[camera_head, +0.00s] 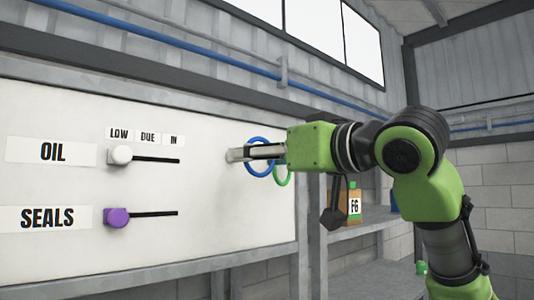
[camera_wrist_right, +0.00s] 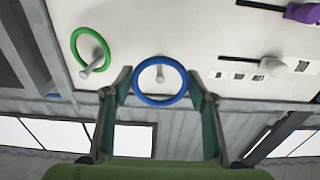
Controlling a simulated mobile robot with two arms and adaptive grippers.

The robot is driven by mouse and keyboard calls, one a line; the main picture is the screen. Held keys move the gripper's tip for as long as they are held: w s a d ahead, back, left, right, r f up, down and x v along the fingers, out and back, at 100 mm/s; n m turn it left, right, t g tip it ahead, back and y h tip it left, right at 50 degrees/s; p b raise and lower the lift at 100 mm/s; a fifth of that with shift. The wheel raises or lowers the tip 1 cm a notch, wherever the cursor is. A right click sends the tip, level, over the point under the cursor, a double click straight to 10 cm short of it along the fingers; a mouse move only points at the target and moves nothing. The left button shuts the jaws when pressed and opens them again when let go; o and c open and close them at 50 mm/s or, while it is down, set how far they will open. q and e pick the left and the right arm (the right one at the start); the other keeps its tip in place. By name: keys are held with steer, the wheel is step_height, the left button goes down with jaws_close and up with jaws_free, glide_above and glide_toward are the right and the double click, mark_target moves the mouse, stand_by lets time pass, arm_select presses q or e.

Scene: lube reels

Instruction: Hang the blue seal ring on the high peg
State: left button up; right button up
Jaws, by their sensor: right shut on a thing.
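The blue seal ring (camera_head: 250,142) is upright in front of the white board, held by my right gripper (camera_head: 240,154). In the right wrist view the ring (camera_wrist_right: 137,92) sits between the fingertips of the right gripper (camera_wrist_right: 160,84), which hold it across its outer sides. A grey peg (camera_wrist_right: 159,73) shows inside the ring's opening. I cannot tell whether its tip passes through the ring. The wrist view is upside down, and this peg is higher than the one with the green ring. My left gripper is not in view.
A green ring (camera_wrist_right: 75,44) hangs on a neighbouring peg (camera_wrist_right: 91,69); it also shows behind my gripper in the head view (camera_head: 283,180). A white slider (camera_head: 121,155) and purple slider (camera_head: 117,217) sit on the board's left. A bottle (camera_head: 354,204) stands on a shelf.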

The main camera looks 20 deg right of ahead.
mark_target(231, 167)
steer(key=shift+f+p+x, duration=0.15)
steer(key=shift+p+x, duration=0.1)
steer(key=shift+x, duration=0.8)
steer(key=shift+f+p+x, duration=0.1)
steer(key=shift+p+x, duration=0.1)
steer(key=shift+x, duration=0.85)
steer(key=shift+w+a+f, duration=0.3)
steer(key=shift+w+f, duration=0.2)
steer(key=shift+w, duration=0.2)
steer(key=o, duration=1)
steer(key=shift+c, duration=0.2)
